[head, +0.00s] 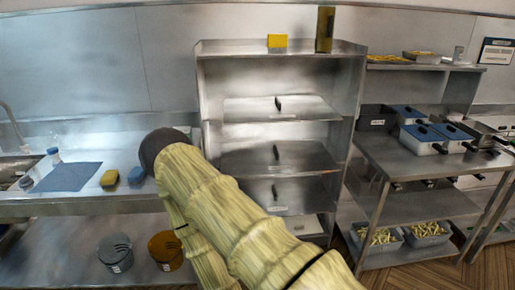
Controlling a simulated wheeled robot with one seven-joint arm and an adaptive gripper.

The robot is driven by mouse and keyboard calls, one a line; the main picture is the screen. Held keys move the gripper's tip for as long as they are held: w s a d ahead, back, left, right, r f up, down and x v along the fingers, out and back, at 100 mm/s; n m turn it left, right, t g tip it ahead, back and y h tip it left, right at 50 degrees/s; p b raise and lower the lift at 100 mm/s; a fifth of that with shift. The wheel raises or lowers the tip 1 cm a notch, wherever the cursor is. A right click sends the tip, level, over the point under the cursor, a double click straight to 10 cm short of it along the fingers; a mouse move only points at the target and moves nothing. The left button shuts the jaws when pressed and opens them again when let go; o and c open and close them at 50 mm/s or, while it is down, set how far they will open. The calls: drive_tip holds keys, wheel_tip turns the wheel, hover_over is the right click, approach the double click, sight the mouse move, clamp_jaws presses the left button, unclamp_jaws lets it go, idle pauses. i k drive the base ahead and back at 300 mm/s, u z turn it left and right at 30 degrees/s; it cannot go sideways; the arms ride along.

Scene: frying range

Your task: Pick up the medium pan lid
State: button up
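The steel rack (202,110) in the middle holds three flat grey panels with dark upright handles that look like pan lids: an upper one (250,108), a middle one (240,160) and a lower one (297,190). I cannot tell for sure which is the medium pan lid. My arm, with a ribbed yellowish cover and a dark rounded end, crosses the front of the view and hides part of the rack's lower left. My gripper is not in view.
A yellow box (277,41) and a dark yellow-brown upright block (325,30) stand on the rack. Left is a steel counter with a blue cloth (68,177) and sponges; bins (115,253) sit below. Right is a steel table (385,160) with blue-lidded pans (423,134); fries trays (377,240) sit low.

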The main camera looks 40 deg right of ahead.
sight(288, 157)
drive_tip(key=i, duration=2.15)
drive_tip(key=z, duration=0.85)
